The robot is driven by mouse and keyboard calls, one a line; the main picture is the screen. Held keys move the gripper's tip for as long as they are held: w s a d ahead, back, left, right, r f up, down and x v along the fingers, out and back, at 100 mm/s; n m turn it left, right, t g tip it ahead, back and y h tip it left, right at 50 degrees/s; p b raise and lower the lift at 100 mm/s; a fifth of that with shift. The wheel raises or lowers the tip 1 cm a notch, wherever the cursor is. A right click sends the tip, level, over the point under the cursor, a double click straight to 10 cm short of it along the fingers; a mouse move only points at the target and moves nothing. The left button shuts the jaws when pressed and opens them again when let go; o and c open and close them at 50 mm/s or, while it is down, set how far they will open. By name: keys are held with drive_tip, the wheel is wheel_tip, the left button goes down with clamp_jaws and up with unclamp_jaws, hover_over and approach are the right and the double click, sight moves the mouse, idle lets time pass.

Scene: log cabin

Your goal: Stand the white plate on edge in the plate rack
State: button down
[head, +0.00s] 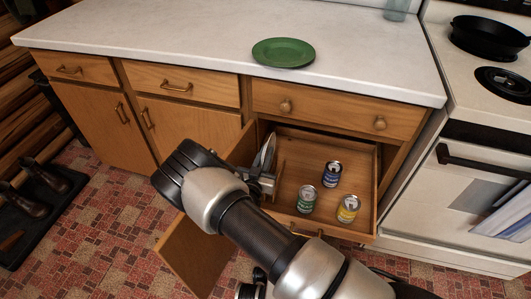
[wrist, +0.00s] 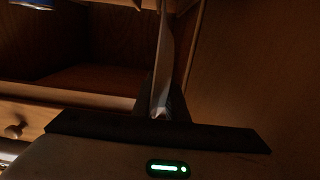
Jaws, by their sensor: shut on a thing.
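The white plate (head: 267,150) is upright, seen nearly edge-on, at the left side of the pulled-out drawer in the head view. My gripper (head: 262,182) is shut on its lower edge. In the wrist view the plate (wrist: 164,60) rises as a thin pale strip from between the fingers (wrist: 162,112). A thin wooden upright (head: 280,158) stands just right of the plate; I cannot tell whether it belongs to the plate rack. No rack shows clearly, and whether the plate touches anything below is hidden by my gripper.
The open wooden drawer (head: 367,232) holds a blue can (head: 332,174), a green can (head: 307,199) and a yellow can (head: 348,209). A cabinet door (head: 192,256) hangs open at left. A green plate (head: 283,52) lies on the counter (head: 180,40). The stove (head: 440,205) stands at right.

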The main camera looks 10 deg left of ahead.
drive_tip(key=shift+f, duration=3.6)
drive_tip(key=c, duration=1.7)
unclamp_jaws()
drive_tip(key=shift+s, duration=0.15)
